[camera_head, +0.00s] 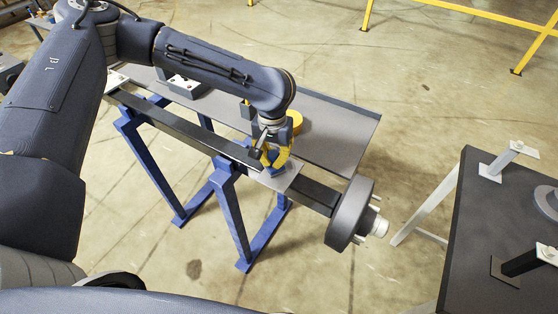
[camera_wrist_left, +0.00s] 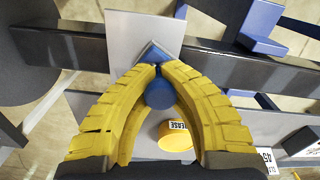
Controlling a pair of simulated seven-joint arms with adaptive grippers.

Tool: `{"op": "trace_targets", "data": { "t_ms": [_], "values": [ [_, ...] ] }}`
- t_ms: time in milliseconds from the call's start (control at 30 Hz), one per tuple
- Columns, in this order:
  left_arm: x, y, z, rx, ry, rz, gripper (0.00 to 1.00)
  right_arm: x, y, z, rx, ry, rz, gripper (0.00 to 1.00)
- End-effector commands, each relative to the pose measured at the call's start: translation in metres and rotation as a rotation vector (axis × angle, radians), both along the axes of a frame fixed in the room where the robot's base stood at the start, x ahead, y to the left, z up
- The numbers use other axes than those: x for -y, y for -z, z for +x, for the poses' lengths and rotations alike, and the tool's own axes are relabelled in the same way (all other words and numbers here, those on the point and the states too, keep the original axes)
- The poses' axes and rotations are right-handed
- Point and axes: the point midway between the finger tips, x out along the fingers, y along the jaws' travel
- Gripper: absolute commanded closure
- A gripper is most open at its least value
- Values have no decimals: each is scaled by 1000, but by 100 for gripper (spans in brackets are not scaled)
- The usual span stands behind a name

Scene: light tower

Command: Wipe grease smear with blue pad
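My left gripper (camera_head: 273,160) has yellow fingers and reaches down over a light grey plate (camera_head: 291,179) on the dark beam. In the left wrist view its fingertips (camera_wrist_left: 159,68) meet around the blue pad (camera_wrist_left: 153,53), which has a round blue knob (camera_wrist_left: 160,95) between the fingers. The pad is at the plate (camera_wrist_left: 125,28); I cannot tell whether it presses on it. The pad also shows under the fingers in the head view (camera_head: 272,172). I cannot make out a grease smear; the pad and fingers cover part of the plate. My right gripper is not in view.
The dark beam (camera_head: 318,197) rests on blue trestles (camera_head: 228,205) and ends in a thick dark disc (camera_head: 350,212). A grey table (camera_head: 345,130) behind carries a yellow round object (camera_head: 294,121). A dark table (camera_head: 490,225) with fixtures stands at right. Floor between is clear.

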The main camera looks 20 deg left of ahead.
Motion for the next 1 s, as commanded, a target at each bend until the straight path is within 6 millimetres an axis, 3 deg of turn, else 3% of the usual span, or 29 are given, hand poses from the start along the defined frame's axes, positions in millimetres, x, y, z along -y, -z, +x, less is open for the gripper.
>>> {"op": "trace_targets", "data": {
  "t_ms": [300, 700, 1000],
  "values": [
    [-15, 1, 5, 1, -1, 0, 100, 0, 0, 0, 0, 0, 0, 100],
    [-11, 4, 22, 0, -2, 1, 100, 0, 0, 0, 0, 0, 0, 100],
    [1, 4, 18, -2, 2, 1, 100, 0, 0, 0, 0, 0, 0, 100]
  ]
}}
